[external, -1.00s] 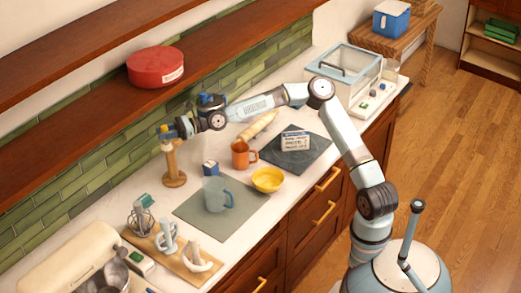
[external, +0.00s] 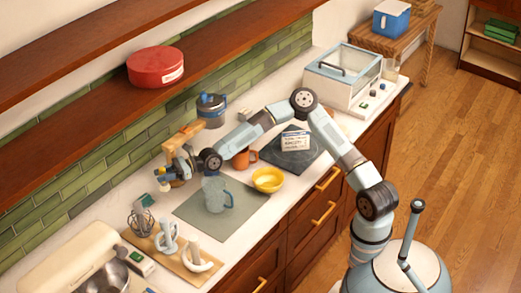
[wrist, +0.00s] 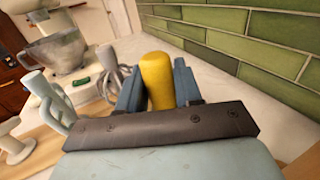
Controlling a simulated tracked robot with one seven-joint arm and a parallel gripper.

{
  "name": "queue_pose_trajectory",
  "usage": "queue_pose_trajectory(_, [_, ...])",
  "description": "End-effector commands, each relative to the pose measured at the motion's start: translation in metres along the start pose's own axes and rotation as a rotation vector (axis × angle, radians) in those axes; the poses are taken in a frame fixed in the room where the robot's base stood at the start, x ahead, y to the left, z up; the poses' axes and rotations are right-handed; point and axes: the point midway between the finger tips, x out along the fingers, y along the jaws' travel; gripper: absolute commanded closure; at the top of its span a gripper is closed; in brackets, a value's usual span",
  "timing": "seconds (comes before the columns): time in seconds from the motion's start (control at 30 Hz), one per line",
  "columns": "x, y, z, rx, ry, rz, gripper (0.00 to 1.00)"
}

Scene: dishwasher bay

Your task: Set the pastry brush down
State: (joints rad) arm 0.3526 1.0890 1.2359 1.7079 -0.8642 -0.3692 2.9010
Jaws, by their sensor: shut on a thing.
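My gripper (external: 168,172) is low over the counter near the tiled wall, beside a wooden stand (external: 184,136). In the wrist view my gripper (wrist: 158,86) has its blue fingers on both sides of a yellow rounded piece, the pastry brush (wrist: 158,78). The fingers are shut on it. In the external view only a small yellow part of the brush (external: 163,171) shows at the fingertips. Its bristles are hidden, and I cannot tell whether it touches the counter.
A blue-grey mug (external: 214,196) stands on a grey-green mat (external: 245,215). A yellow bowl (external: 268,180) and an orange mug (external: 243,159) are to the right. A whisk (wrist: 118,84) and a mixer bowl (wrist: 58,50) lie beyond the fingers. Green tiles (wrist: 270,55) bound the right side.

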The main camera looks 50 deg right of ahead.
Motion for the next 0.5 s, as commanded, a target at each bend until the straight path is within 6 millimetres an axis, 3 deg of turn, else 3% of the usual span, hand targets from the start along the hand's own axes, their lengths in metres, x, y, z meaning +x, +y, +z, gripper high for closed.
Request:
queue_pose_trajectory(0.2, [0.0,0.002,-0.037,-0.001,0.001,0.002,1.0])
queue_pose_trajectory(0.5, [0.0,0.002,-0.059,0.0,0.001,0.001,1.0])
